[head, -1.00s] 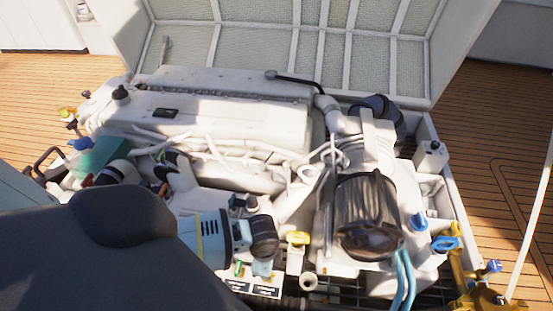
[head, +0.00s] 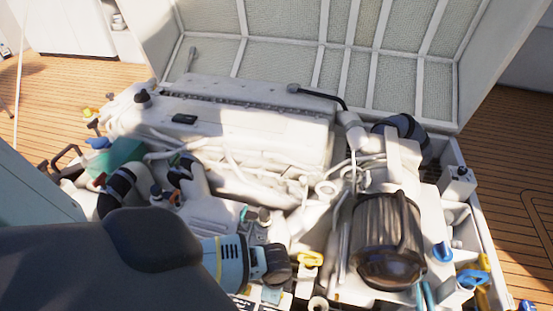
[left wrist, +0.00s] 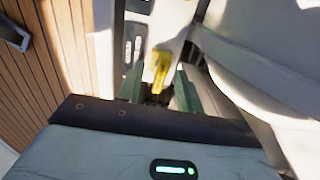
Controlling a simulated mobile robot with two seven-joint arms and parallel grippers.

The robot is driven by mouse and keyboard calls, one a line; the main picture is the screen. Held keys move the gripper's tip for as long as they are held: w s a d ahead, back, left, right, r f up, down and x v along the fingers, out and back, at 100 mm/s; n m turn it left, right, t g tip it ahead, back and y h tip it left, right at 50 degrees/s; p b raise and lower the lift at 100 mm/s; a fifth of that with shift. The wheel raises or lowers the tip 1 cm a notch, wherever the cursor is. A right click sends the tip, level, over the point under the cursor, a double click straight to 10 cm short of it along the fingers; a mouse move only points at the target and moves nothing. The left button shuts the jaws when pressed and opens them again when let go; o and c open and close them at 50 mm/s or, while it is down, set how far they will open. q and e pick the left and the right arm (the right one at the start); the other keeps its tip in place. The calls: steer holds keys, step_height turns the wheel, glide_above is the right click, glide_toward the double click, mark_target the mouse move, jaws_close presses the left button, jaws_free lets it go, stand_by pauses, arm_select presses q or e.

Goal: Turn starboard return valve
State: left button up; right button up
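A yellow valve handle (head: 310,258) stands at the front of the engine bay in the head view, just right of my left wrist. The left wrist view shows a yellow handle (left wrist: 160,68) ahead of my left gripper (left wrist: 160,84). Its two fingers are apart, with the handle lined up between them; contact is not visible. I cannot tell whether this is the same handle. Blue valve handles (head: 442,252) and (head: 473,278) stand at the right, with more yellow beside them. No readable label marks the starboard return valve. My right gripper is not in view.
The white engine (head: 230,125) fills the bay below a raised hatch lid (head: 300,40). A dark ribbed filter (head: 388,238) stands right of the yellow handle. Small label plates (left wrist: 133,50) lie beside the handle in the wrist view. Pipes crowd the bay; wooden deck (head: 515,140) surrounds it.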

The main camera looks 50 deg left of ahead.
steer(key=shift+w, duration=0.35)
arm_select(q)
jaws_close()
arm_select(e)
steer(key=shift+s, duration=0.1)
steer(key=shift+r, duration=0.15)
